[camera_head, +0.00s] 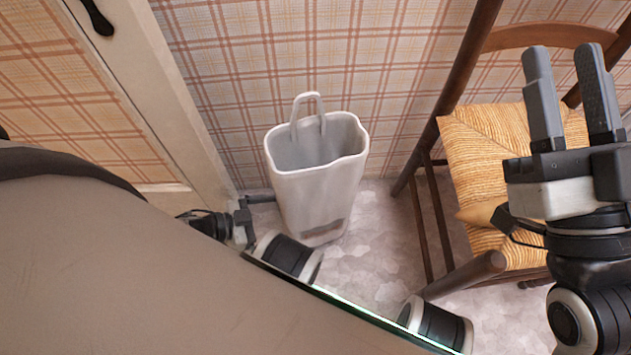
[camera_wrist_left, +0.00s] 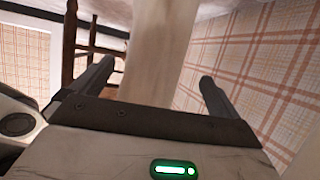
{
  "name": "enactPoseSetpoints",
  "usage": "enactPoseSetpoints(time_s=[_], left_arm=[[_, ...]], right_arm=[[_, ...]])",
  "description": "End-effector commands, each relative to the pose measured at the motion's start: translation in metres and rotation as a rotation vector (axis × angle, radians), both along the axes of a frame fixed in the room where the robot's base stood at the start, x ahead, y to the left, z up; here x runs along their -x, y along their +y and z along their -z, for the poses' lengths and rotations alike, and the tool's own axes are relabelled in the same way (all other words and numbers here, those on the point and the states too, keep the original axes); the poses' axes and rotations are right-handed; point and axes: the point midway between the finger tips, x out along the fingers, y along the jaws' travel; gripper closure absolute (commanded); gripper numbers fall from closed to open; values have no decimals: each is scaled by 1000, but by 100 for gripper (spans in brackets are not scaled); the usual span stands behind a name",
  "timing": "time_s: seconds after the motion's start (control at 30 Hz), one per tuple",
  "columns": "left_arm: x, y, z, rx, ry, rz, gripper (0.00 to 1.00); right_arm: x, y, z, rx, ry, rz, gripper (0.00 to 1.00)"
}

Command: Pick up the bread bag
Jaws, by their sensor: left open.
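The bread bag (camera_head: 315,185), a tall pale bag with an open top and a loop handle, stands upright on the floor near the wall. My left gripper (camera_head: 262,198) is low at the bag's left side, partly hidden by my own body. In the left wrist view the bag (camera_wrist_left: 158,45) rises between the two spread fingers of the left gripper (camera_wrist_left: 152,85). I cannot tell whether either finger touches it. My right gripper (camera_head: 565,65) is raised in front of the chair, with its fingers apart and nothing between them.
A wooden chair (camera_head: 487,140) with a woven seat stands right of the bag, its legs close by. A plaid wall (camera_head: 390,60) is behind the bag, and a white door frame (camera_head: 150,90) is to the left. Some bare floor (camera_head: 365,240) shows between bag and chair.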

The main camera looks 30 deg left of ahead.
Motion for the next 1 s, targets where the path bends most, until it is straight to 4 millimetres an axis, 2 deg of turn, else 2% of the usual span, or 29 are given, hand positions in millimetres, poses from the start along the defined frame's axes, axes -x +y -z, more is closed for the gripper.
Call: enactPoseSetpoints(time_s=[0.17, 0.43, 0.77, 0.9, 0.93, 1.0], left_arm=[[-7, -9, 4, 1, -1, 0, 0], [-30, -38, 16, 1, -2, 0, 0], [-34, -43, 17, -1, 0, -1, 0], [-34, -42, 17, -1, 0, -1, 39], [-34, -42, 17, -1, 0, -1, 44], [-34, -42, 17, 0, 0, -1, 48]], right_arm=[[2, 0, -4, 11, -47, 4, 64], [11, 2, -20, 52, -235, 13, 64], [15, 3, -27, 61, -286, 15, 64], [15, 3, -27, 60, -286, 16, 64], [15, 3, -27, 61, -285, 16, 64], [15, 3, -27, 61, -285, 16, 64]])
